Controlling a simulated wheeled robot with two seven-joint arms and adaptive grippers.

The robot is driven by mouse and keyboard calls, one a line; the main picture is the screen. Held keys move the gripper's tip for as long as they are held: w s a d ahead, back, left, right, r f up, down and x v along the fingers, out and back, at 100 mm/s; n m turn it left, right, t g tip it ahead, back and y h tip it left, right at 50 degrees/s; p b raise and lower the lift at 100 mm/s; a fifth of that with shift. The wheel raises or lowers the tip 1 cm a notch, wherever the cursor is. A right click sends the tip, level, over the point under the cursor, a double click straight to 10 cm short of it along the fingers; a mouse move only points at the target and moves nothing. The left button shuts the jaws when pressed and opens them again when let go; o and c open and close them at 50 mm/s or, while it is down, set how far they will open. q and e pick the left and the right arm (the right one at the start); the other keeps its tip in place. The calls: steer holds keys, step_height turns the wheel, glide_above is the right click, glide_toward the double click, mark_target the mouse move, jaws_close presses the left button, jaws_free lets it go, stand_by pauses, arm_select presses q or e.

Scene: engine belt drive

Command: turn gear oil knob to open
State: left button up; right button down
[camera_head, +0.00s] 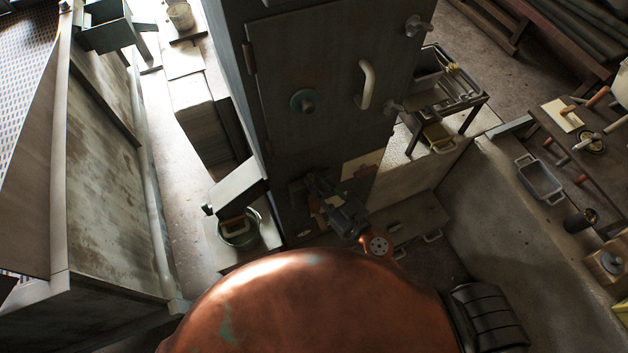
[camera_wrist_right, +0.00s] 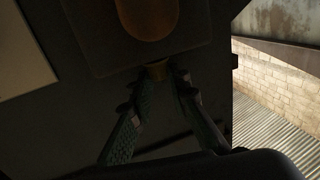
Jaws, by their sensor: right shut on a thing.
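My right gripper (camera_head: 308,183) is low at the front of a dark cabinet (camera_head: 325,85) in the head view. In the right wrist view, the two fingers of my right gripper (camera_wrist_right: 166,84) close from both sides on a small brass-coloured knob (camera_wrist_right: 157,70). The knob sits at the lower edge of a dark panel with an amber oval window (camera_wrist_right: 148,15). The fingertips and dim light hide part of the knob, so its turned position cannot be told. My left gripper is out of view.
The cabinet door carries a pale handle (camera_head: 366,84) and a round grey knob (camera_head: 302,101). A tool table (camera_head: 545,130) is at the right. Open floor (camera_head: 185,225) lies at the left.

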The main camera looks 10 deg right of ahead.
steer(key=shift+a+r+m, duration=0.1)
steer(key=shift+m, duration=0.2)
steer(key=shift+m+t+h+p, duration=0.3)
steer(key=shift+h, duration=0.4)
steer(key=shift+s+a+m+h, duration=0.1)
steer(key=shift+a+m+h, duration=0.05)
steer(key=shift+m+h, duration=0.2)
steer(key=h+b, duration=0.1)
steer(key=m+h+b, duration=0.1)
steer(key=h, duration=0.1)
steer(key=m+t+h+b, duration=0.1)
steer(key=shift+a+m+h+b, duration=0.25)
steer(key=shift+h+b, duration=0.05)
steer(key=shift+h, duration=0.05)
steer(key=c, duration=1.8)
jaws_free()
